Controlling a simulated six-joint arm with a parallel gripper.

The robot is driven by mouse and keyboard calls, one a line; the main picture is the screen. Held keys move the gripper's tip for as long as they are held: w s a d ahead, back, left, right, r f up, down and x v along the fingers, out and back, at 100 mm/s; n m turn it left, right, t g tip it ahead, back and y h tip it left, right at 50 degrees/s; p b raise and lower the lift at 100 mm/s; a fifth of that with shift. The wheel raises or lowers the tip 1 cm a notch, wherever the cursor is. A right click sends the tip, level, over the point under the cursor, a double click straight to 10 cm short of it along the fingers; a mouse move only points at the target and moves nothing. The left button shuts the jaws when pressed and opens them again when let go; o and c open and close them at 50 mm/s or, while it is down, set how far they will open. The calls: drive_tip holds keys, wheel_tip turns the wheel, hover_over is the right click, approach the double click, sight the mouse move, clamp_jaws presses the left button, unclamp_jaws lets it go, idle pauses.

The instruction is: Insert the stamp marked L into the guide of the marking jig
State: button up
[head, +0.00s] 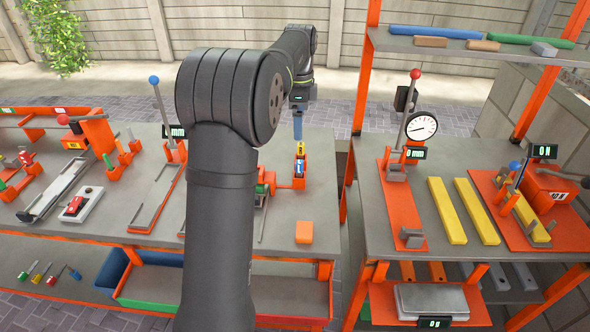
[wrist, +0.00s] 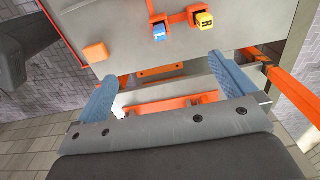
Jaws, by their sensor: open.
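My gripper (head: 298,135) is above the left bench with its blue fingers pointing down. The wrist view shows the two fingers (wrist: 163,70) wide apart with nothing between them. A yellow stamp-like piece (head: 301,148) and a blue one (head: 300,168) stand in orange fittings on the bench, close to the gripper in the head view. Both show beyond the fingertips in the wrist view, blue (wrist: 160,33) and yellow (wrist: 203,18). Their marks are too small to read, so I cannot tell which is L. I cannot clearly identify the marking jig's guide; my arm covers part of that area.
An orange block (head: 304,232) lies near the bench front. Orange fixtures (head: 112,170) and a metal channel (head: 58,190) occupy the left. A gap separates the right bench, with its dial gauge (head: 421,126) and yellow planks (head: 447,210). Bins (head: 200,278) sit below.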

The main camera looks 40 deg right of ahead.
drive_tip(key=shift+r, duration=0.25)
drive_tip(key=shift+c, duration=0.2)
drive_tip(key=c, duration=1.1)
